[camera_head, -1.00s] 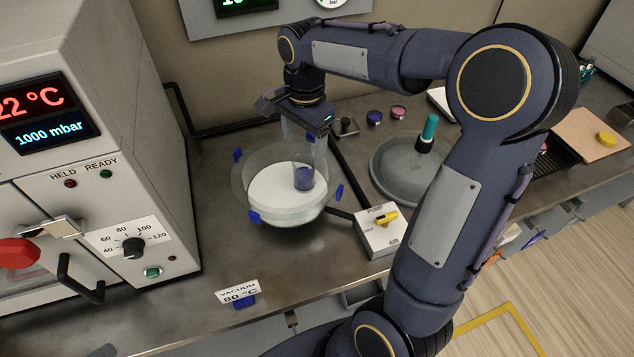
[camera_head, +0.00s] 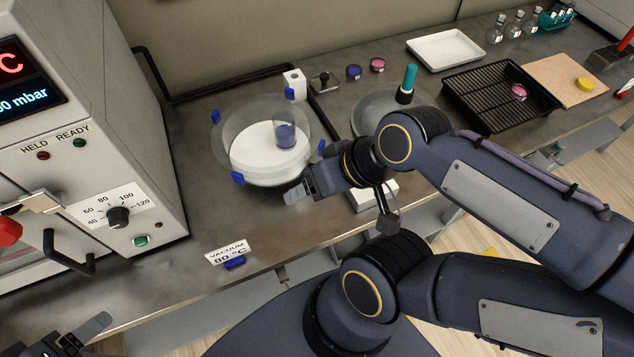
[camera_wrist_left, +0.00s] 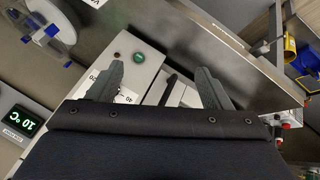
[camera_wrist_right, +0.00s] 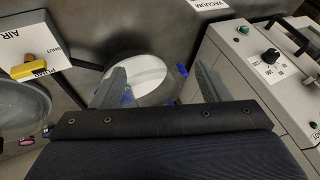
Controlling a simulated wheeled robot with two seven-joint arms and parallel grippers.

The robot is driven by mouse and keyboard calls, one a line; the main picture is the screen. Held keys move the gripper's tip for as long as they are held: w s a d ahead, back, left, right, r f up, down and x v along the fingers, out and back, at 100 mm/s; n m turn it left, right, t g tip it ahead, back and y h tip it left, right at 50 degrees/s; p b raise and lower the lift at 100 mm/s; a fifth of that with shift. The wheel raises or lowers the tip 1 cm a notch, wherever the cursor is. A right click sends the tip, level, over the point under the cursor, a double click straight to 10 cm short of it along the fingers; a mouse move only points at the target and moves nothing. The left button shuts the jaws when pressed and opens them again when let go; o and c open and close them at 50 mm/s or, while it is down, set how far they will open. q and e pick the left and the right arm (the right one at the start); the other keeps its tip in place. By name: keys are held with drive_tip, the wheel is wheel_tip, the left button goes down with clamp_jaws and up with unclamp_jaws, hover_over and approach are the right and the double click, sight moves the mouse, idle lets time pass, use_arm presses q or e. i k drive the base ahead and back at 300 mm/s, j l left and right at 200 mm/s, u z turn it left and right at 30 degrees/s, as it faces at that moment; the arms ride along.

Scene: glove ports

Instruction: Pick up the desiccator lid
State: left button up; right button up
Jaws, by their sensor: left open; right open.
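The desiccator lid (camera_head: 363,112) is a grey round disc with a teal knob (camera_head: 408,80). It lies on the bench right of the glass desiccator bowl (camera_head: 232,160), and my right arm hides its front part. Part of the lid shows at the left edge of the right wrist view (camera_wrist_right: 18,108). A beaker with blue contents (camera_head: 285,136) stands on the white plate in the bowl. My right gripper (camera_head: 298,194) is open and empty, in front of the bowl's right side and apart from the lid. My left gripper (camera_head: 85,335) is open and empty at the lower left.
The oven (camera_head: 100,130) stands at left, with a vacuum label (camera_head: 228,252) on the bench front. Small jars (camera_head: 354,72), a white tray (camera_head: 446,50) and a black rack (camera_head: 500,95) lie behind and right.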

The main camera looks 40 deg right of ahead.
sight(382, 99)
drive_tip(key=j+z, duration=0.1)
drive_tip(key=z, duration=0.4)
drive_tip(key=k+j+z, duration=0.1)
drive_tip(key=z, duration=0.35)
drive_tip(key=k+z, duration=0.1)
drive_tip(key=z, duration=0.4)
drive_tip(key=k+z, duration=0.1)
drive_tip(key=z, duration=0.4)
drive_tip(key=u, duration=0.45)
drive_tip(key=l+u, duration=0.2)
drive_tip(key=u, duration=0.25)
drive_tip(key=i+l+u, duration=0.1)
drive_tip(key=u, duration=0.35)
drive_tip(key=l+u, duration=0.1)
drive_tip(key=u, duration=0.35)
drive_tip(key=k+l+u, duration=0.1)
drive_tip(key=l+u, duration=0.15)
drive_tip(key=l, duration=0.15)
drive_tip(key=k+l+u, duration=0.1)
drive_tip(key=l+u, duration=0.15)
drive_tip(key=l, duration=0.15)
drive_tip(key=k+l+u, duration=0.35)
drive_tip(key=l+u, duration=0.15)
drive_tip(key=l, duration=1.05)
